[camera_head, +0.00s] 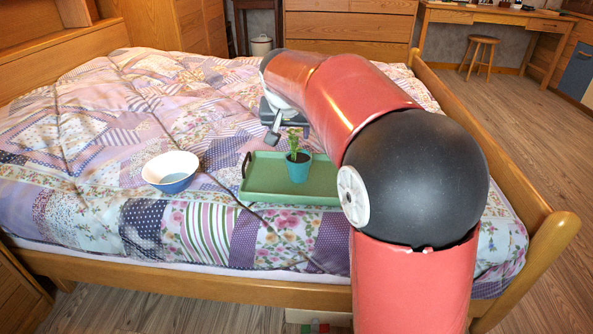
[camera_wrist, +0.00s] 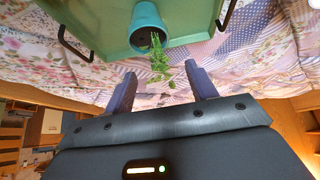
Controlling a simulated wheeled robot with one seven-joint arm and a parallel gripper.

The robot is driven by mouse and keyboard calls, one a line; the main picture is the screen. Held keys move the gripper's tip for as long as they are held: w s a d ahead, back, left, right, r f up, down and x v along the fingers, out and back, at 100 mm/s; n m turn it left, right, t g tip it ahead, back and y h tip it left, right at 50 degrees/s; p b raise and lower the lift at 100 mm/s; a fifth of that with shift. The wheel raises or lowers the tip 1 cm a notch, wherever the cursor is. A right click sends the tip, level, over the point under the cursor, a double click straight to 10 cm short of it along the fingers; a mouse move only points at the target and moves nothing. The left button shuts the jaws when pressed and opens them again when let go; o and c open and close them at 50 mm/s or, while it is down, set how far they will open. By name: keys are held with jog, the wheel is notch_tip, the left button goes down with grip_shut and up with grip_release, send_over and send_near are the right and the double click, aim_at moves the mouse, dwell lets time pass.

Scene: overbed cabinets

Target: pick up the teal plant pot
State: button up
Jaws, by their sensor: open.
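The teal plant pot (camera_head: 298,170) stands upright on a green tray (camera_head: 262,178) on the bed, with a small green plant (camera_head: 294,141) in it. In the wrist view the pot (camera_wrist: 148,17) shows at the top, upside down, with its leafy plant (camera_wrist: 158,62) pointing toward my gripper. My gripper (camera_wrist: 160,85) is open and empty, its two fingers apart on either side of the plant's line and short of the pot. In the head view my gripper (camera_head: 274,134) is just behind and left of the plant, partly hidden by my arm.
A white and blue bowl (camera_head: 171,171) sits on the quilt (camera_head: 110,150) left of the tray. The tray has dark handles (camera_wrist: 74,44). The wooden bed frame (camera_head: 540,215) edges the right side. The quilt left of the tray is mostly clear.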

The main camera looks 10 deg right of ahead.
aim_at(291, 143)
jog(key=x, duration=0.8)
jog(key=shift+w+a+b, duration=0.1)
jog(key=shift+w+b, duration=0.15)
jog(key=shift+b, duration=0.15)
jog(key=shift+r, duration=0.15)
grip_shut()
